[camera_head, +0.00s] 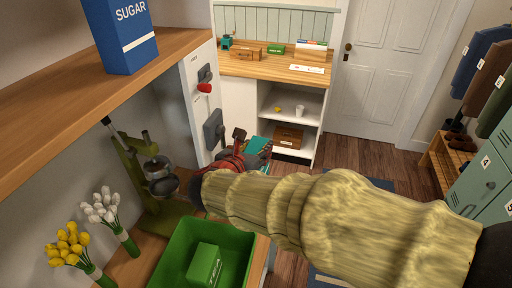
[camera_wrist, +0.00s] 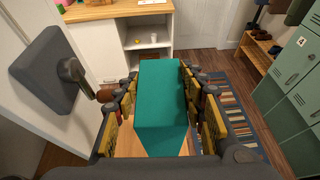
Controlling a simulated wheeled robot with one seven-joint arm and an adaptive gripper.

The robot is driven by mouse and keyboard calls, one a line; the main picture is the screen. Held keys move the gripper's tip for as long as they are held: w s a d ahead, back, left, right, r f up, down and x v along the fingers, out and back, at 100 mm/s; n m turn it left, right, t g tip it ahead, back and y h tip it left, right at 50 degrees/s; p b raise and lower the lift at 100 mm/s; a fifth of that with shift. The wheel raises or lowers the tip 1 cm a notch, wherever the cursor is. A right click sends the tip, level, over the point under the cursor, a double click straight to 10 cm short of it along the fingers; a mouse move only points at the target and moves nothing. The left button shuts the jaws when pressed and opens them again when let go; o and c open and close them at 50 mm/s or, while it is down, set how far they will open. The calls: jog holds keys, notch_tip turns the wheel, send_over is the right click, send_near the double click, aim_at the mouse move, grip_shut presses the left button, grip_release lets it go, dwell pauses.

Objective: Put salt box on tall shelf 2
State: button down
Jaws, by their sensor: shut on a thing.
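My gripper (camera_head: 240,155) is shut on a teal box (camera_wrist: 160,100), which stands out between the two fingers in the wrist view. Part of the teal box (camera_head: 258,145) shows beyond the gripper in the head view. No label on it is readable, so I cannot tell from print that it is the salt box. A tall wooden shelf (camera_head: 60,88) runs along the upper left, with a blue SUGAR box (camera_head: 128,40) standing near its edge. I cannot tell which shelf is number 2.
A green bin (camera_head: 172,250) holding a green box (camera_head: 204,265) stands below the shelf, beside flowers (camera_head: 75,245) and a green machine (camera_head: 150,175). A grey wall-mounted piece (camera_wrist: 45,72) is close left of my gripper. Green lockers (camera_head: 485,170) stand at right.

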jog(key=w+d+f, duration=0.2)
jog(key=d+f, duration=0.5)
jog(key=f, duration=0.1)
jog(key=w+d+f+n+y, duration=0.1)
jog(key=w+d+f, duration=0.2)
jog(key=d+f, duration=0.5)
jog(key=shift+w+f+t, duration=0.2)
jog(key=shift+f+t, duration=0.2)
jog(key=shift+f, duration=0.1)
jog(key=shift+d, duration=0.1)
